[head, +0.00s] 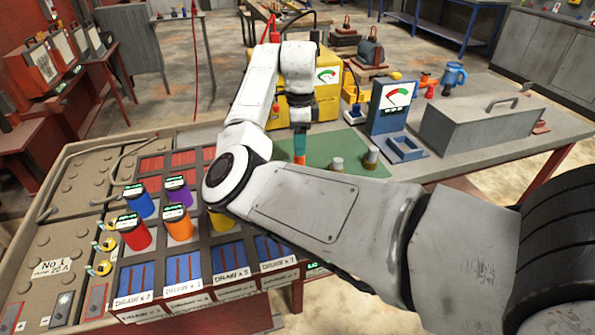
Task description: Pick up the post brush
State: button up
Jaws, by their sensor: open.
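My gripper (300,128) points down over the near left part of the green mat (322,150) on the grey bench. A slim upright teal piece with an orange lower end (299,146) shows directly below it; I cannot tell whether this is the post brush or part of my gripper. The jaws are open, but the fingertips are too small to make out. Two short cylinders with pale tops, one nearer (337,164) and one further right (371,157), stand on the mat. I cannot tell surely which thing is the post brush. My arm hides the mat's near edge.
A blue meter stand (392,105) and a grey lidded box (475,118) stand right of the mat. A yellow meter unit (325,98) is behind my gripper. Several coloured cylinders, including a red one (133,232), stand in the battery rack at left.

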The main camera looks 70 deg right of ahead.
aim_at(299, 158)
jog(key=shift+d+f+p, duration=0.1)
jog(key=shift+f+p, duration=0.35)
jog(key=shift+f, duration=3.05)
jog(key=shift+c, duration=0.2)
jog(key=c, duration=1.1)
